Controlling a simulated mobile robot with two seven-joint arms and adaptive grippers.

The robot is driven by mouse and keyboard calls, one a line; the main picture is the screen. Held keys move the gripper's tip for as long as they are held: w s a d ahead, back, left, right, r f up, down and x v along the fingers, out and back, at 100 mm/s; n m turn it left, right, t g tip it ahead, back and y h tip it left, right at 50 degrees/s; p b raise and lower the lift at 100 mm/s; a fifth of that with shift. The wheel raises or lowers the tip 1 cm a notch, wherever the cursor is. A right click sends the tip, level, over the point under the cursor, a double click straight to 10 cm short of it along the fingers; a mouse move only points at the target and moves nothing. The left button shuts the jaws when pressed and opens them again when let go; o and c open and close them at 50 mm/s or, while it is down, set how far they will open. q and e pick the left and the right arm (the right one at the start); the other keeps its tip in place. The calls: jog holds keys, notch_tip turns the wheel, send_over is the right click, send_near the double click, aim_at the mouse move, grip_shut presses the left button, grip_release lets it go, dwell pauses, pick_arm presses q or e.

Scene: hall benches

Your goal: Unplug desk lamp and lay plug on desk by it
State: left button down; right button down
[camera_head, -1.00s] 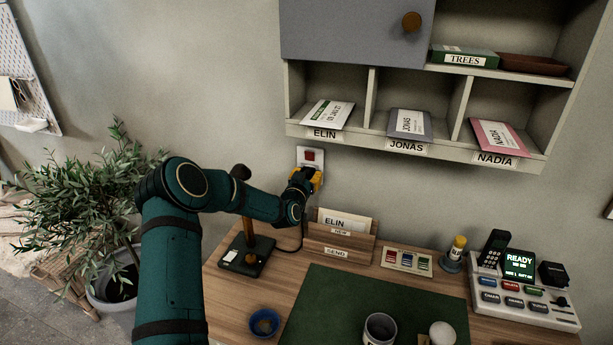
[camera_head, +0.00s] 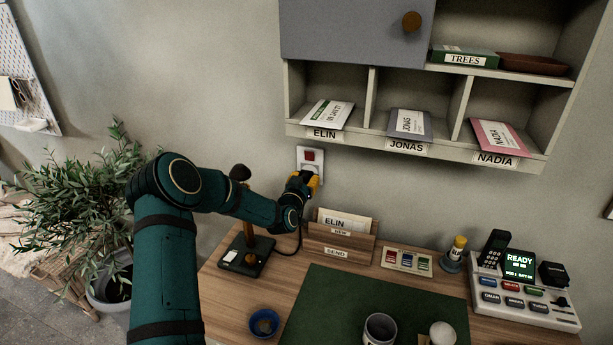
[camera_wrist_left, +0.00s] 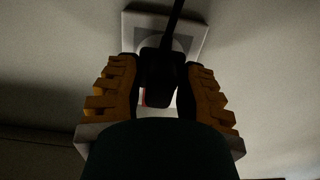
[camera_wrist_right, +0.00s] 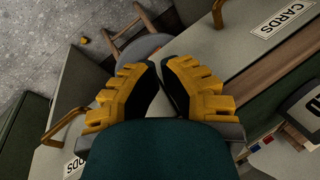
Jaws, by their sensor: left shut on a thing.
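The desk lamp has a black base (camera_head: 246,258) on the left of the desk (camera_head: 222,285); my arm hides part of its wooden stem. Its dark cord (camera_head: 299,238) rises from behind the letter holder toward the wall socket (camera_head: 310,156). My left gripper (camera_head: 313,181) is at the socket's lower part. In the left wrist view my left gripper (camera_wrist_left: 160,80) is shut on the black plug (camera_wrist_left: 157,88), with the white socket plate (camera_wrist_left: 190,27) right behind it. I cannot tell how far the plug sits in the socket. My right gripper (camera_wrist_right: 158,65) looks shut and empty.
A wooden letter holder (camera_head: 340,243) stands right of the lamp. A blue bowl (camera_head: 264,323), a green mat (camera_head: 340,300), a mug (camera_head: 380,328) and a phone console (camera_head: 525,300) are on the desk. Pigeonholes (camera_head: 420,148) hang above. Bare wood lies around the lamp base.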

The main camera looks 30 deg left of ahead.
pick_arm(q)
jog(key=shift+v, duration=1.85)
